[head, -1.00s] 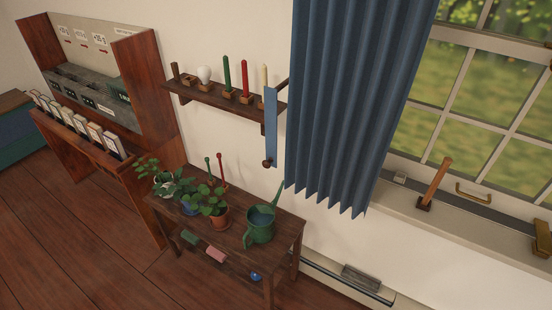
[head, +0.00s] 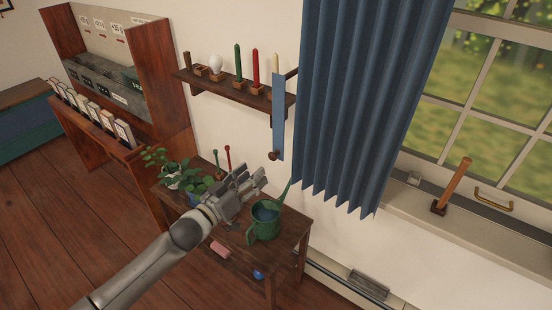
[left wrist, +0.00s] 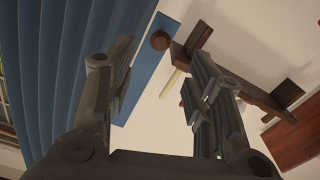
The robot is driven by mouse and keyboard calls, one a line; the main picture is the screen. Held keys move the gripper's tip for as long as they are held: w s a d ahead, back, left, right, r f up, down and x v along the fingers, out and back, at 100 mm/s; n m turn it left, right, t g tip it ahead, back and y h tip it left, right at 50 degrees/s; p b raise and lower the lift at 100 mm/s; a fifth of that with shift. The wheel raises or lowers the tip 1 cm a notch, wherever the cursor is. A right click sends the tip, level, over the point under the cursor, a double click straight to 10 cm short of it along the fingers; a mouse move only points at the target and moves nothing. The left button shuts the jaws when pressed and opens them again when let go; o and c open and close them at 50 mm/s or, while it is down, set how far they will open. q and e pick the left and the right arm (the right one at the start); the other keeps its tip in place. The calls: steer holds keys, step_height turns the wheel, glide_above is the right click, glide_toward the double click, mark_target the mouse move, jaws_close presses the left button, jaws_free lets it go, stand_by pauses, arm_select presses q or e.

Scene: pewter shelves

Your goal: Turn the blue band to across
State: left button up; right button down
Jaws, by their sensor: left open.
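The blue band (head: 279,120) is a flat light-blue strip hanging upright at the left edge of the blue curtain (head: 365,100). A round brown knob (head: 273,155) is by its lower end. My left gripper (head: 257,178) is open and empty, below and left of the band in the head view, above the plant table. In the left wrist view the band (left wrist: 147,75) shows between the spread fingers (left wrist: 158,80), partly hidden by the left one, with the knob (left wrist: 160,41) beyond. I see no contact with the band. My right gripper is not in view.
A wall shelf (head: 235,91) with colored candle-like sticks is left of the band. Below stands a table (head: 290,232) with potted plants and a green watering can (head: 264,222), close to my left gripper. A window sill (head: 400,205) is at the right.

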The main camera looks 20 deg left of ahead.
mark_target(271, 159)
arm_select(q)
steer(key=p+x, duration=0.1)
steer(key=x, duration=0.9)
steer(key=shift+f, duration=0.1)
jaws_close()
